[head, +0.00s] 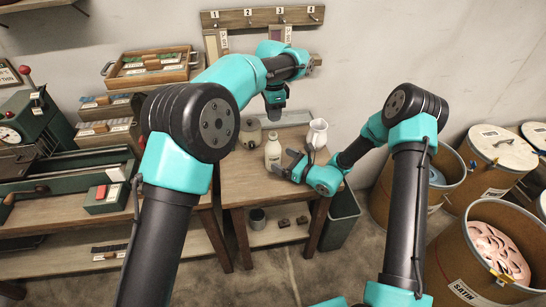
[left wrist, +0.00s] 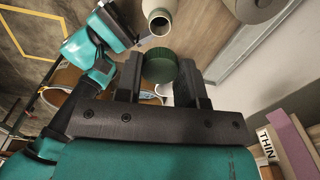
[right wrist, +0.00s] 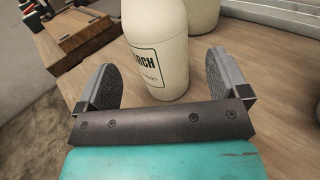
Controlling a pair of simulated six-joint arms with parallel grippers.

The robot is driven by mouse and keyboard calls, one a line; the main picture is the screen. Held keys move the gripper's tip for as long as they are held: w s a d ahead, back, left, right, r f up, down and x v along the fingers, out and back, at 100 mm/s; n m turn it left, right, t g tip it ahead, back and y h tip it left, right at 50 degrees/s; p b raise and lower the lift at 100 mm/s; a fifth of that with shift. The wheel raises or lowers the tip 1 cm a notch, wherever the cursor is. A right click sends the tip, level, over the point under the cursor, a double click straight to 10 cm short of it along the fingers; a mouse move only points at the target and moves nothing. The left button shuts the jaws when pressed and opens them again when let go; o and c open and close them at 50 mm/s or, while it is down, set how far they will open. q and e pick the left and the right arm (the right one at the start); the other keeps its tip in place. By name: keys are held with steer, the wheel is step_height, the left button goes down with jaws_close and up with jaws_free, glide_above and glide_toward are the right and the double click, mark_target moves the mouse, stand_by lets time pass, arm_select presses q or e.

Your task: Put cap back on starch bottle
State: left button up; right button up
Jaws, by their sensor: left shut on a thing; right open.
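The starch bottle (head: 272,155) stands upright on the small wooden table. It is cream, and its open mouth (left wrist: 159,24) shows in the left wrist view. My left gripper (head: 274,113) is above the bottle in the head view, shut on the dark green cap (left wrist: 159,68); the cap is apart from the mouth. My right gripper (head: 287,163) is low by the table, just right of the bottle. In the right wrist view, its open fingers (right wrist: 162,85) stand on either side of the bottle's lower body (right wrist: 160,62), with gaps on both sides.
A white pitcher (head: 317,133) stands right of the bottle, and a rounded jar (head: 250,133) stands behind it to the left. A wall rack (head: 262,18) with hanging tags is behind. Large drums (head: 480,260) stand on the floor at right.

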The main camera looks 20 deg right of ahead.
mark_target(272, 154)
steer(key=x, duration=0.5)
steer(key=shift+w+a, duration=0.2)
steer(key=shift+w, duration=0.1)
steer(key=c, duration=1.3)
arm_select(q)
steer(key=shift+f, duration=2.55)
arm_select(e)
steer(key=shift+c, duration=0.2)
